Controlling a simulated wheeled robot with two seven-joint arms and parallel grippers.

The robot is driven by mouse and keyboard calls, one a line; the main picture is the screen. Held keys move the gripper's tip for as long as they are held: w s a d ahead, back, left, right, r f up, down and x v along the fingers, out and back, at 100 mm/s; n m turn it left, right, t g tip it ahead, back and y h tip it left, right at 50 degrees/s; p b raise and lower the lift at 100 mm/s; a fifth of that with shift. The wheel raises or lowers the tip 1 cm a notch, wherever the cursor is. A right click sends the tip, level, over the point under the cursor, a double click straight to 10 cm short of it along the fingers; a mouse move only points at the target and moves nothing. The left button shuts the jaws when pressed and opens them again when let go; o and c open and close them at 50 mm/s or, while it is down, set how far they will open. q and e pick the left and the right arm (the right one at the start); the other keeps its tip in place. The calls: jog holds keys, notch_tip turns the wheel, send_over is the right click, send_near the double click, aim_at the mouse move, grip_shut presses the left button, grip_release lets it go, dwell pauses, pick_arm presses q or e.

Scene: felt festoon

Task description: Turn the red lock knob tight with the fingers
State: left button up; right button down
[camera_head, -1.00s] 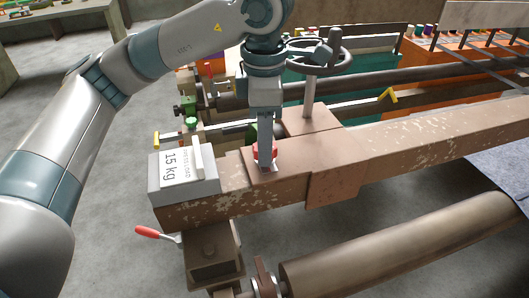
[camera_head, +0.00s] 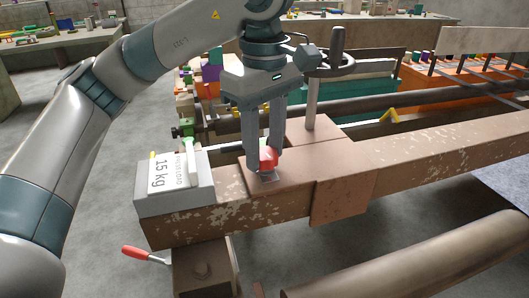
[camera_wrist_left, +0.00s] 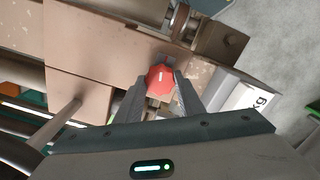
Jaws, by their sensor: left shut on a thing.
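The red lock knob (camera_head: 267,158) stands on a small plate on top of the brown, worn beam (camera_head: 345,165). My left gripper (camera_head: 264,166) points straight down over it, with a finger on either side, shut on the knob. In the left wrist view the knob (camera_wrist_left: 160,77) shows as a red faceted head with a pale line mark, between the two fingertips (camera_wrist_left: 160,80). In the head view the fingers partly hide it. My right gripper is not in view.
A grey 15 kg weight block (camera_head: 175,185) sits on the beam's left end. A handwheel on a post (camera_head: 312,95) rises just right of the gripper. A red-handled lever (camera_head: 145,255) sticks out below. A large roller (camera_head: 420,262) lies in front.

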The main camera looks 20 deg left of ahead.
aim_at(265, 152)
pick_arm(q)
jog(key=shift+m, duration=1.3)
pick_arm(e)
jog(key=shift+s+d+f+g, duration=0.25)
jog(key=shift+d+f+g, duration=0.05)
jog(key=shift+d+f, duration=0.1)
pick_arm(q)
jog(key=shift+r, duration=0.1)
jog(key=o, duration=1.1)
jog(key=shift+c, duration=0.2)
jog(key=shift+b, duration=0.3)
jog(key=shift+r, duration=0.1)
jog(key=shift+r, duration=0.55)
notch_tip(265, 152, up, 16)
jog(key=shift+p, duration=0.35)
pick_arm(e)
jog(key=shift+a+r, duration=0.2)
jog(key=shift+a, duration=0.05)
